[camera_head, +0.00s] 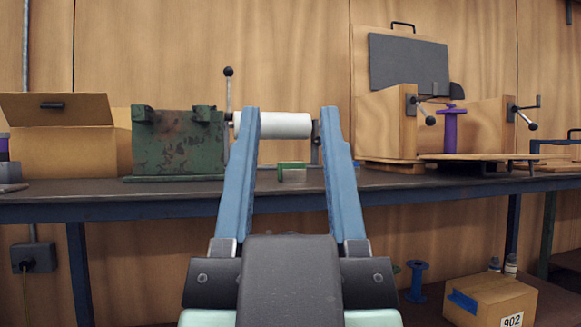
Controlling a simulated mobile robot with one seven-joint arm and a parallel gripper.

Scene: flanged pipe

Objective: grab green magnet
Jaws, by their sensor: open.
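A small green magnet (292,172) with a pale side lies on the dark workbench (180,192), near its front edge, below a white roll. My gripper (291,112) is open, with its two long blue fingers pointing toward the bench. The fingers look empty. I cannot tell how far the fingertips are from the magnet in depth.
A worn green metal block (178,145) stands left of the fingers. The white roll (285,126) is behind them on a stand. A wooden box (385,125) with clamps is at right, an open cardboard box (65,140) at far left.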

